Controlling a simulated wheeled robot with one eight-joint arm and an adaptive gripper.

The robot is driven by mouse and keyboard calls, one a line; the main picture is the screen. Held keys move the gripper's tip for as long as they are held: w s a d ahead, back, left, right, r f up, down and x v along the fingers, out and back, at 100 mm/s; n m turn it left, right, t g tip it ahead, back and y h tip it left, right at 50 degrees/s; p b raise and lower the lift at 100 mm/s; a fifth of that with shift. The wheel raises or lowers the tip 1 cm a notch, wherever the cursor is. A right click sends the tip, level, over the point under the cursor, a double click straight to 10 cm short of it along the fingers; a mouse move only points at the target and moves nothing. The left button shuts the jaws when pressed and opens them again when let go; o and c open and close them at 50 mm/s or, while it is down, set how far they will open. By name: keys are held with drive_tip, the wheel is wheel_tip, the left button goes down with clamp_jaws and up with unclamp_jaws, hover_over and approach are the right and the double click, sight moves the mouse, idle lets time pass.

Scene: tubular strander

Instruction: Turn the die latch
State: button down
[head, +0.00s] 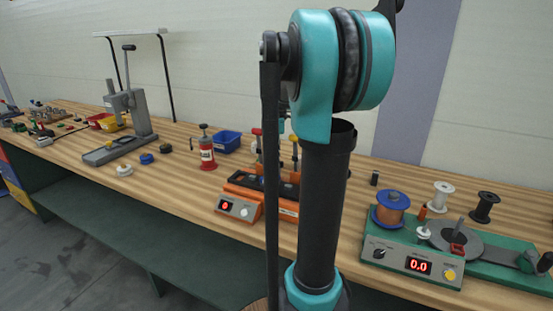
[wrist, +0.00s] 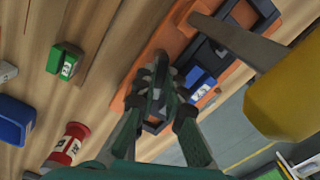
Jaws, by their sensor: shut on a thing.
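In the wrist view my gripper (wrist: 153,88) is shut, with its dark fingers around a small dark grey part (wrist: 157,72) on the orange machine (wrist: 205,42). This part looks like the die latch, but the fingers cover much of it and I cannot tell its angle. In the head view the orange machine (head: 239,191) stands on the bench with a red display and a knob at its front. My arm hides its right middle, and my gripper is hidden there. A blue block with a white label (wrist: 200,85) sits in the machine beside the fingers.
A yellow handle (wrist: 290,95) is close on the right of the wrist view. A red cylinder (head: 207,158) and a blue bin (head: 227,141) stand left of the machine. A green winding unit (head: 410,262) with an orange spool (head: 391,205) stands on the right.

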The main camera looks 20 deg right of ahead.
drive_tip(key=shift+w+m, duration=0.1)
drive_tip(key=shift+m, duration=2.2)
drive_tip(key=c, duration=1.6)
unclamp_jaws()
wheel_tip(320, 180, up, 12)
